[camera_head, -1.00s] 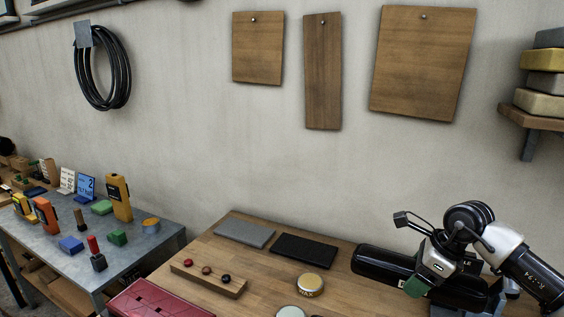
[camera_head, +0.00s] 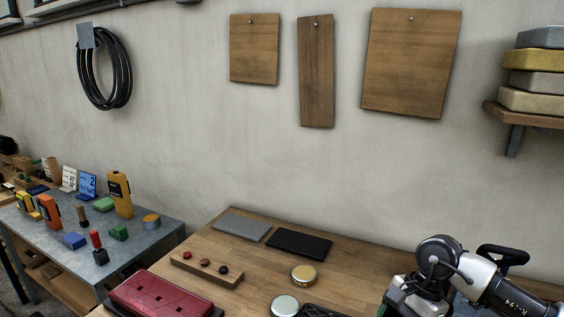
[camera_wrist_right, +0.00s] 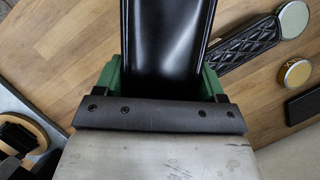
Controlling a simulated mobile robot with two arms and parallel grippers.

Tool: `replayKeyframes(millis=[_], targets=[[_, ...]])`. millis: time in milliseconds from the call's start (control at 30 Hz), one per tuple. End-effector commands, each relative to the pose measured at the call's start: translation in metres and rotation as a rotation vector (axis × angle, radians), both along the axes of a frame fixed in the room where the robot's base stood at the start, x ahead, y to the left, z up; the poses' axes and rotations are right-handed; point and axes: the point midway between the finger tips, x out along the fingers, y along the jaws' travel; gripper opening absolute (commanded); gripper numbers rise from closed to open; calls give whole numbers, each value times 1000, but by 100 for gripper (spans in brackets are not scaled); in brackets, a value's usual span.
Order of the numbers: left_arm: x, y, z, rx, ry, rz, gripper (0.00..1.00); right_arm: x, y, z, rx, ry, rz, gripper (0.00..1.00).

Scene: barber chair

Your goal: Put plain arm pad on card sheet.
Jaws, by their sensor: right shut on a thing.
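My right gripper (camera_head: 400,302) is at the lower right of the head view, partly cut off by the bottom edge. In the right wrist view its green fingers (camera_wrist_right: 166,82) are shut on the plain arm pad (camera_wrist_right: 167,35), a smooth, glossy black pad. The pad runs out of the top of that view, over the wooden table. In the head view the pad is hidden or out of frame. I cannot make out a card sheet for certain in either view. My left gripper is not in view.
A quilted black pad (camera_wrist_right: 240,45) lies beside the held pad; two round tins (camera_head: 303,275) (camera_head: 285,305) stand near it. A grey slab (camera_head: 242,229) and black slab (camera_head: 299,244) lie at the back. A knobbed wooden block (camera_head: 207,269) and red case (camera_head: 163,292) are left.

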Motion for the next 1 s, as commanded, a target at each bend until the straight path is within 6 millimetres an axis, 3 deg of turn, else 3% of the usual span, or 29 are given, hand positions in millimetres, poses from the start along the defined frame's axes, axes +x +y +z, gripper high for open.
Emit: replayKeyframes(millis=[200,533,1000], targets=[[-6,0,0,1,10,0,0,-55,21,-21,0,1,559,32],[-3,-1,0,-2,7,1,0,-107,30,-35,1,-2,1084,32],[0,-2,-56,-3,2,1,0,-107,30,-92,1,-4,1092,32]])
